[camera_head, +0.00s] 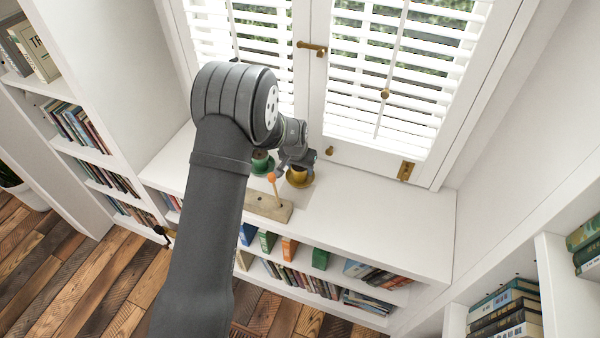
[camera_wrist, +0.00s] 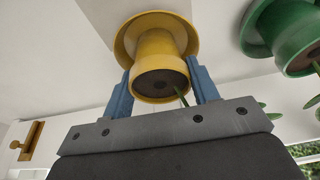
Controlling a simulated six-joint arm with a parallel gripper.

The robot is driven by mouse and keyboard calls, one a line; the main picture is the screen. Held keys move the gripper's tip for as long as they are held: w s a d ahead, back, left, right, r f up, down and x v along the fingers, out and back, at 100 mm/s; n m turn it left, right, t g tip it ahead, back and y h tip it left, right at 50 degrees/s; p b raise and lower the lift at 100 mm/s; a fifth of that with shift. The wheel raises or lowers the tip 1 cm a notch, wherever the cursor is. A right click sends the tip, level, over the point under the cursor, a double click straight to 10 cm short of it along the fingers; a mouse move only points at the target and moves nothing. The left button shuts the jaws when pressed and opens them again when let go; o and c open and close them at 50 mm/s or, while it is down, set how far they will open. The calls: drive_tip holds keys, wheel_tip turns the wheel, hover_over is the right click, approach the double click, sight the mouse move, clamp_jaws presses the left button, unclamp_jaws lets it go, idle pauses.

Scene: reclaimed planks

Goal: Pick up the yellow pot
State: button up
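The yellow pot (camera_wrist: 158,62) stands on its yellow saucer (camera_wrist: 124,42), with dark soil and a green stem inside. In the head view, the yellow pot (camera_head: 297,176) is on the white shelf top below the window, partly covered by my gripper (camera_head: 296,163). In the wrist view, the two blue fingers of my gripper (camera_wrist: 160,88) are on either side of the pot, very close to its rim. I cannot tell whether they press on it or stand just clear. No gap between pot and saucer shows.
A green pot (camera_head: 260,158) on a green saucer stands just left of the yellow pot; its green pot body (camera_wrist: 297,40) also shows in the wrist view. A wooden block (camera_head: 268,206) with an orange-topped peg lies in front. The shelf top (camera_head: 385,220) is clear to the right.

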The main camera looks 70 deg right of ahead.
drive_tip(key=shift+c, duration=1.2)
drive_tip(key=shift+r, duration=0.15)
drive_tip(key=shift+r, duration=0.2)
wheel_tip(320, 180, up, 4)
drive_tip(key=shift+f, duration=0.1)
drive_tip(key=s+a+r, duration=0.4)
drive_tip(key=s+r, duration=0.5)
drive_tip(key=s, duration=0.1)
drive_tip(key=shift+s+a+r, duration=0.25)
drive_tip(key=shift+s+r, duration=0.05)
drive_tip(key=shift+s, duration=0.05)
